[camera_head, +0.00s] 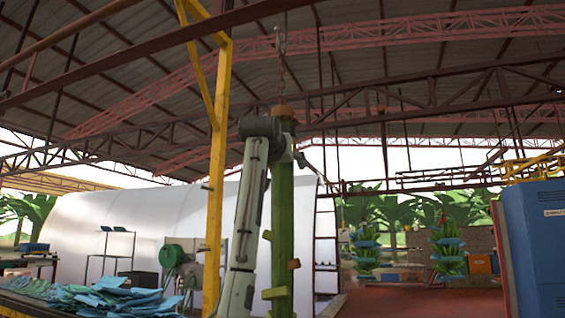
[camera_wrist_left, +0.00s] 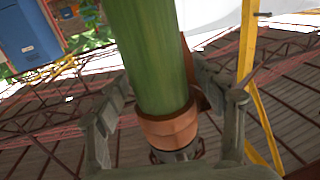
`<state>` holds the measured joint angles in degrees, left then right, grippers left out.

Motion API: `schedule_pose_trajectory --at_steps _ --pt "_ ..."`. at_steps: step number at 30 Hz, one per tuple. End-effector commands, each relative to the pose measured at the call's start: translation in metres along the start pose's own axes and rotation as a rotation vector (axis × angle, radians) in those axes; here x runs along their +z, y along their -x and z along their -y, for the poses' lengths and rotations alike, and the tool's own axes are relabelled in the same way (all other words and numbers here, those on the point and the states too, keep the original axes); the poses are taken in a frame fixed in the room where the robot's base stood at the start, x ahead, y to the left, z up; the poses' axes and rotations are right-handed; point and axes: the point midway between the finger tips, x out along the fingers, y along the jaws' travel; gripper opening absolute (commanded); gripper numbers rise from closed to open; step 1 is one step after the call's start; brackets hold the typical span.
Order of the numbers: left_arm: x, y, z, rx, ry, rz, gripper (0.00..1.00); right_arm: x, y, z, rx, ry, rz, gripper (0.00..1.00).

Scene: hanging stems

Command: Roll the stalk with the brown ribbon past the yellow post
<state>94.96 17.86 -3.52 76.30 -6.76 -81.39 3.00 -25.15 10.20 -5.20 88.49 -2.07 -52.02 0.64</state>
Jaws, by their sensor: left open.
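The green stalk (camera_head: 281,220) hangs upright from a chain in the middle of the head view, with the brown ribbon (camera_head: 282,110) around its top. Cut stubs stick out lower down. My left gripper (camera_head: 288,150) is at the stalk just below the ribbon, its arm rising from below. In the left wrist view the stalk (camera_wrist_left: 148,50) and ribbon (camera_wrist_left: 168,130) stand between the open fingers (camera_wrist_left: 160,88); a gap shows on the left side, and contact on the right cannot be told. The yellow post (camera_head: 217,170) is left of the stalk; it also shows in the wrist view (camera_wrist_left: 247,50). My right gripper is out of view.
A yellow brace (camera_head: 196,55) joins the post's top. Blue-green pieces (camera_head: 100,297) lie on a table at lower left. A blue cabinet (camera_head: 540,245) stands at the right edge. Other hanging bunches (camera_head: 448,250) are far behind. Red floor is open at right.

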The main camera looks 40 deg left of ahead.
Motion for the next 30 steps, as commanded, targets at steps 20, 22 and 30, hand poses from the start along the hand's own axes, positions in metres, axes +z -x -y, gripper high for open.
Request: schedule_pose_trajectory --at_steps 20,22,30 --pt "0.0 -0.0008 0.0 0.0 0.0 -0.001 0.19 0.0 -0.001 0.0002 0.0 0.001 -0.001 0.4" --pt "0.0 -0.0007 -0.0001 0.0 0.0 -0.001 0.1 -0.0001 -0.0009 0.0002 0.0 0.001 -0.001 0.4" --pt "0.0 0.0001 0.0004 0.0 0.0 -0.001 0.0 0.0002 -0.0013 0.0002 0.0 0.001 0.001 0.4"
